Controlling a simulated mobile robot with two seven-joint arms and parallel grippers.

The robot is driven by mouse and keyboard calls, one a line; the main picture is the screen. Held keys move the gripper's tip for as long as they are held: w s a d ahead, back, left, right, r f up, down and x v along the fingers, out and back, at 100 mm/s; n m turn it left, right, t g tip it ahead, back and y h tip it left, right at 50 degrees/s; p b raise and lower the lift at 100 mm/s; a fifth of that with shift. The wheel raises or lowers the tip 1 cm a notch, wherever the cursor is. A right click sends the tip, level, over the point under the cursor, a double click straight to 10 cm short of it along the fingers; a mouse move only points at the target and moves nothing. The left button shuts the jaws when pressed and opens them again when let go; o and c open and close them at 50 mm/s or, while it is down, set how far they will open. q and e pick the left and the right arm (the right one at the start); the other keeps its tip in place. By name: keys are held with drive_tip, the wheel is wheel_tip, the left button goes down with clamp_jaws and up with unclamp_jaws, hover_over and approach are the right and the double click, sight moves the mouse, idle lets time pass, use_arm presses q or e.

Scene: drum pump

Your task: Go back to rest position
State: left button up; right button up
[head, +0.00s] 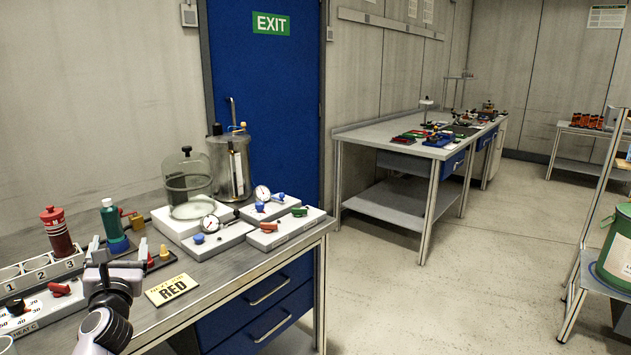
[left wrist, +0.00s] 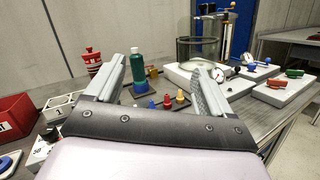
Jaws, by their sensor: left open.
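My left gripper (head: 119,256) is over the near bench in the head view, at its front left. Its two fingers are spread apart with nothing between them. In the left wrist view the open fingers (left wrist: 165,80) point toward the bench top. A green bottle (head: 114,221) stands beyond the gripper, and it also shows between the fingers in the left wrist view (left wrist: 138,65). My right gripper is in neither view.
A second bench (head: 378,205) stands beyond the blue door (head: 262,90).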

use_arm(q)
drive_tip(key=w+d+r+m+t+h, duration=0.1)
drive_tip(key=d+r+m+h, duration=0.2)
drive_tip(key=m, duration=1)
drive_tip(key=w+d+r+m+t+h, duration=0.25)
drive_tip(key=m+h, duration=0.35)
drive_tip(key=m, duration=0.7)
wheel_tip(320, 180, down, 6)
drive_tip(key=a+f+m+g+y, duration=0.1)
drive_tip(key=a+m+g+y, duration=0.2)
drive_tip(key=m, duration=1.1)
drive_tip(key=s+d+f+g+h, duration=0.1)
drive_tip(key=s+d+f+g, duration=0.3)
drive_tip(key=s+f, duration=0.55)
drive_tip(key=s+d+f+g+h, duration=0.1)
drive_tip(key=s+d+f+h, duration=0.1)
drive_tip(key=s+d+f, duration=0.75)
drive_tip(key=s+d+f+g, duration=0.2)
drive_tip(key=s+f, duration=0.3)
drive_tip(key=s, duration=0.4)
drive_tip(key=s+d+f+g+h, duration=0.1)
drive_tip(key=s+f, duration=0.4)
drive_tip(key=s, duration=0.5)
drive_tip(key=shift+d+g, duration=0.35)
drive_tip(key=shift+d, duration=0.25)
